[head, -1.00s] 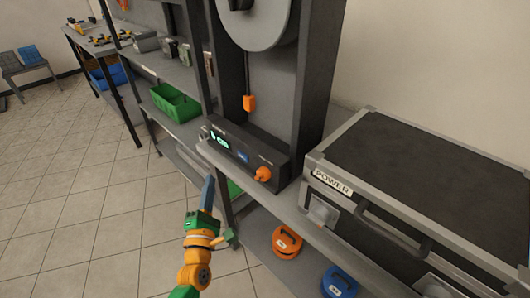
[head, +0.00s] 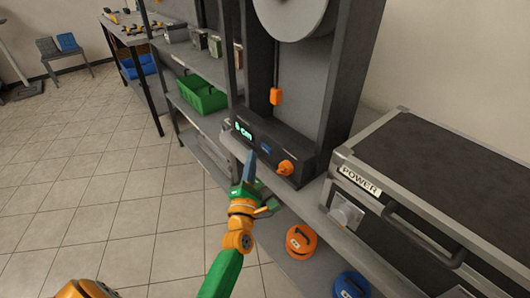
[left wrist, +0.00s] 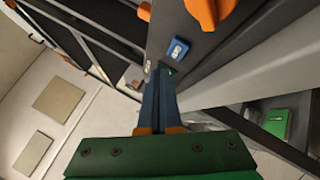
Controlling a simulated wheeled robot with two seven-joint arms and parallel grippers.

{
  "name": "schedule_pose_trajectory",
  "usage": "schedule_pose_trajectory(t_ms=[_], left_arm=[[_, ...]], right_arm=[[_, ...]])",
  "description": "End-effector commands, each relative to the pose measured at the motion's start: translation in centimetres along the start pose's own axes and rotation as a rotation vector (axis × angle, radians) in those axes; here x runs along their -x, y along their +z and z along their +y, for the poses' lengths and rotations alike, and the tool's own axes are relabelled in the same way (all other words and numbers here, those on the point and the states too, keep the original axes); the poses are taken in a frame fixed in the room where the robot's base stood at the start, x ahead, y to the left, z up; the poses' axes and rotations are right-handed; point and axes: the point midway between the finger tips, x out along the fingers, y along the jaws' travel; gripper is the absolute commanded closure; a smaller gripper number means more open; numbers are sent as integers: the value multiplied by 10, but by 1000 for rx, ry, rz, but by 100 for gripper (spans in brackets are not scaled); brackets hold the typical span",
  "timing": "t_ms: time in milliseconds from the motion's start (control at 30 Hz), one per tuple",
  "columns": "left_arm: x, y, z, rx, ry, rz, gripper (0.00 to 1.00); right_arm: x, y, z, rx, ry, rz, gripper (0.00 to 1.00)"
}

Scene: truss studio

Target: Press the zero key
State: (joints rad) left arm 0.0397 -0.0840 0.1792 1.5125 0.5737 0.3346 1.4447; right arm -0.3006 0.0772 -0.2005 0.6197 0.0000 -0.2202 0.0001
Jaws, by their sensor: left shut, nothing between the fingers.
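A dark control panel (head: 278,155) sits at the foot of a tall grey frame. It has a lit green display (head: 243,132), a blue key (head: 265,148) that I take for the zero key, and an orange knob (head: 285,168). My left gripper (head: 250,158) is shut and empty, its blue fingers pointing up at the panel just left of and below the key. In the left wrist view the blue key (left wrist: 178,49) with a white mark lies just beyond the fingertips (left wrist: 160,72), apparently apart from them. My right gripper is not in view.
A shelf edge runs below the panel. A large dark case marked POWER (head: 430,155) stands at the right. Orange (head: 301,241) and blue (head: 351,286) round objects lie on the lower shelf. A green bin (head: 203,97) is behind at the left. The tiled floor at left is clear.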

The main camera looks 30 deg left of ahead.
Motion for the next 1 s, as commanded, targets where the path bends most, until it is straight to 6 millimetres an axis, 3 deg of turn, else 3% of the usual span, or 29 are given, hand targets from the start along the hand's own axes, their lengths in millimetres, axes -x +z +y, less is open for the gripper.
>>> schedule_pose_trajectory(t_ms=[233, 1000], left_arm=[[-9, 7, -7, 0, -1, -1, 100], [-9, 7, -6, 0, -1, -1, 100]], right_arm=[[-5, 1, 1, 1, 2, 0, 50], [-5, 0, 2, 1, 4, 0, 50]])
